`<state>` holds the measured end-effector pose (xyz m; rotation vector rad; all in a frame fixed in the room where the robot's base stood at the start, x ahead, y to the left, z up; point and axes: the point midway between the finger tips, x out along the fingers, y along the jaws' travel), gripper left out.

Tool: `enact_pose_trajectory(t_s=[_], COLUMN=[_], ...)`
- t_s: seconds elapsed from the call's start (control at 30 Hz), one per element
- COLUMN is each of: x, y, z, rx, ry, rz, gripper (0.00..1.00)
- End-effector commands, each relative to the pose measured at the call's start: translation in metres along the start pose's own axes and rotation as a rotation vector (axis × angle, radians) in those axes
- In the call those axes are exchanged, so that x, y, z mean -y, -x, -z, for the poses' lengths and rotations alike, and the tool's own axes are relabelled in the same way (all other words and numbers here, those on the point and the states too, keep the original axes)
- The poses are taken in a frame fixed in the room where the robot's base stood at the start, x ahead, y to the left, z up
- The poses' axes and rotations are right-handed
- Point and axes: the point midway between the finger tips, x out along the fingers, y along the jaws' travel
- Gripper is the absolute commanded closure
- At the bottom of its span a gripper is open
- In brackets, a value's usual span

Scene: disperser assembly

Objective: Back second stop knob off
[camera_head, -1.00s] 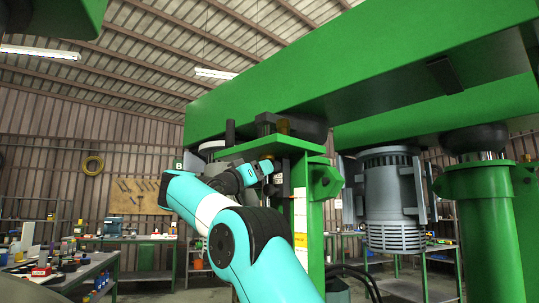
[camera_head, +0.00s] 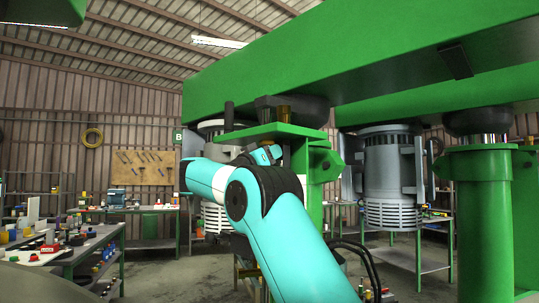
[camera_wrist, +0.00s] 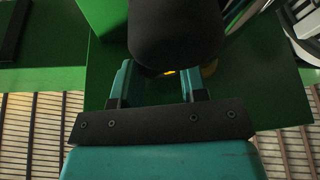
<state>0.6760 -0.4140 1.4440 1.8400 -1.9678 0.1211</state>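In the wrist view a dark, rounded knob-like part (camera_wrist: 175,32) stands over a green plate. In the head view my arm reaches the green bracket (camera_head: 270,132), and the gripper is mostly hidden behind my arm. I cannot tell which stop knob this is. A brass post (camera_head: 283,112) rises above the bracket.
A large green beam (camera_head: 350,65) spans overhead. A grey motor (camera_head: 390,180) hangs right of the bracket, and a green column (camera_head: 484,215) stands farther right. A bench with several small items (camera_head: 75,248) is at the left. Open floor lies between bench and machine.

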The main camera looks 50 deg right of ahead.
Motion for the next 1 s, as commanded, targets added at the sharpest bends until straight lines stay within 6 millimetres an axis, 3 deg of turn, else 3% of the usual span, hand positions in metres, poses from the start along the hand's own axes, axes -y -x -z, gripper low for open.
enact_pose_trajectory(t_s=[0.03,0.1,0.13,0.27,0.63,0.97,1.0], x=[0.0001,0.0001,0.0001,-0.0005,-0.0029,-0.0019,-0.0019], y=[0.0001,0.0001,0.0002,-0.0001,-0.0008,0.0001,0.0001], z=[0.0001,0.0002,0.0002,0.0009,0.0036,0.0019,0.002], rx=[0.0,0.0,0.0,0.0,-0.001,-0.003,-0.003], ry=[0.0,0.0,0.0,0.02,0.36,0.38,0.38], rz=[0.0,0.0,0.0,0.009,0.151,0.159,0.159], gripper=[0.72,0.88,0.9,0.89,0.89,0.89,0.57])
